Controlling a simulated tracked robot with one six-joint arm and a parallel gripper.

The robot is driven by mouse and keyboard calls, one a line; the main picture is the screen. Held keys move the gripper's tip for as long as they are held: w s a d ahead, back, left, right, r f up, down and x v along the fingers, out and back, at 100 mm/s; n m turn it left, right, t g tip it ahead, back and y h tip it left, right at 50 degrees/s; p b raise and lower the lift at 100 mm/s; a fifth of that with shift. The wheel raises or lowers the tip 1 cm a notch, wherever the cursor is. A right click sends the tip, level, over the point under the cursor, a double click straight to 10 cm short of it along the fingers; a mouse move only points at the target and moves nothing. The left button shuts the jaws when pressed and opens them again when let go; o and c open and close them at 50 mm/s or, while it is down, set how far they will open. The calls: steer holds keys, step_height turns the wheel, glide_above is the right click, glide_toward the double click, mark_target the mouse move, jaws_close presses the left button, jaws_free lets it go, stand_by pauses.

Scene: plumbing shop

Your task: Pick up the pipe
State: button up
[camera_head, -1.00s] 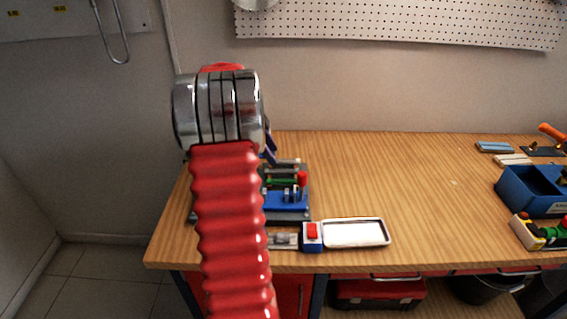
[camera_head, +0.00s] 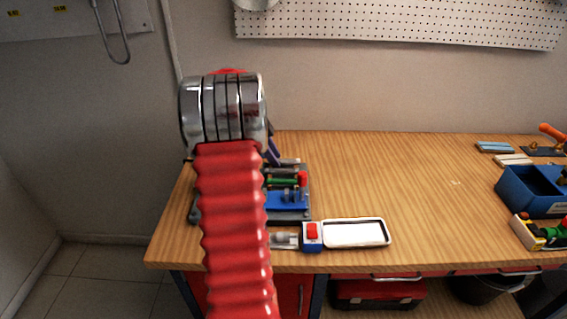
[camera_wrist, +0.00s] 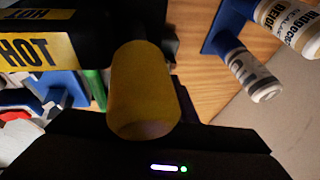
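A yellow-brown cylinder (camera_wrist: 143,90), which may be the pipe, stands out in the middle of the wrist view. Its near end is close to a dark casing (camera_wrist: 165,155) with a white light bar and a green light. A black block with yellow HOT labels (camera_wrist: 38,48) is just left of the cylinder. I cannot tell whether this block belongs to my gripper or to the bench. My gripper's fingertips do not show clearly. In the head view my red arm and its silver joint hide my gripper and part of the bench fixture (camera_head: 287,203).
White labelled bottles (camera_wrist: 252,75) are at the wrist view's upper right. On the wooden bench (camera_head: 400,180), a white-rimmed tray (camera_head: 386,240) lies beside a red-buttoned box (camera_head: 312,237). Blue bins (camera_head: 520,195) stand at the right. The bench middle is clear.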

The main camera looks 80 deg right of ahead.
jaws_close()
step_height(320, 180, up, 10)
stand_by(0.8)
steer(key=shift+s, duration=0.1)
stand_by(0.4)
